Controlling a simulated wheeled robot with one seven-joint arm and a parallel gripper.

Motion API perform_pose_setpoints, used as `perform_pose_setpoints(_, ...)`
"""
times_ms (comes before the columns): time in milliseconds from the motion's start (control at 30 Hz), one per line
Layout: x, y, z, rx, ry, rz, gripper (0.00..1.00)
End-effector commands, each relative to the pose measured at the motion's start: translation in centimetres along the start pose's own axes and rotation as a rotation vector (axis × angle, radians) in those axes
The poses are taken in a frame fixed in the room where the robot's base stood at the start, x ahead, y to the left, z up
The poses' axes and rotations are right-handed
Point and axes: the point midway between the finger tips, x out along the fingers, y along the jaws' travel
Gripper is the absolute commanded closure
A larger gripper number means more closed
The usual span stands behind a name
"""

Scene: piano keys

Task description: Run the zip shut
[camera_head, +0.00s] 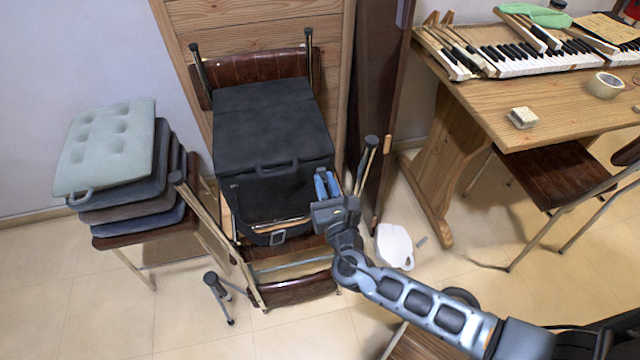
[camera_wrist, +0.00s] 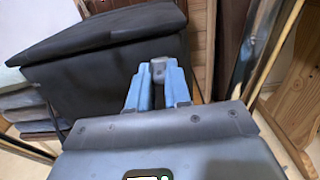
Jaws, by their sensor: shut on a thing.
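A black box-shaped bag (camera_head: 272,115) with a handle on its front sits on a folding chair, its lid lying flat across the top. In the wrist view, the dark bag (camera_wrist: 105,50) fills the upper left. My gripper (camera_head: 326,182) is at the bag's front right corner, its blue fingers pointing up. In the wrist view, my gripper (camera_wrist: 158,78) is shut on a small grey piece (camera_wrist: 160,69), which looks like the zip's pull. The zip's teeth cannot be made out, and my gripper hides part of the bag's right side.
A stool (camera_head: 140,236) stacked with cushions stands left of the bag. A wooden table (camera_head: 470,100) with piano keys stands on the right. A dark upright panel (camera_head: 374,90) is close behind my gripper. A white piece (camera_head: 394,247) lies on the floor.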

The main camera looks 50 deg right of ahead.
Motion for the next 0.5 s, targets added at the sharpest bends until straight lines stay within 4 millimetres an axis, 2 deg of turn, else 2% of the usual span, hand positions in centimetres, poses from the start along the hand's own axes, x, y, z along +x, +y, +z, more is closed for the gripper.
perform_pose_setpoints(33, 0.04, -0.58, -0.03, -0.003, -0.001, -0.012, 1.00)
perform_pose_setpoints(167, 0.05, -0.69, -0.04, -0.004, -0.001, -0.014, 1.00)
perform_pose_setpoints(200, 0.05, -0.72, -0.04, -0.004, -0.001, -0.015, 0.78)
perform_pose_setpoints(433, 0.05, -0.56, -0.04, -0.003, 0.000, -0.012, 0.56)
perform_pose_setpoints(500, 0.04, -0.50, -0.04, -0.003, 0.000, -0.010, 0.56)
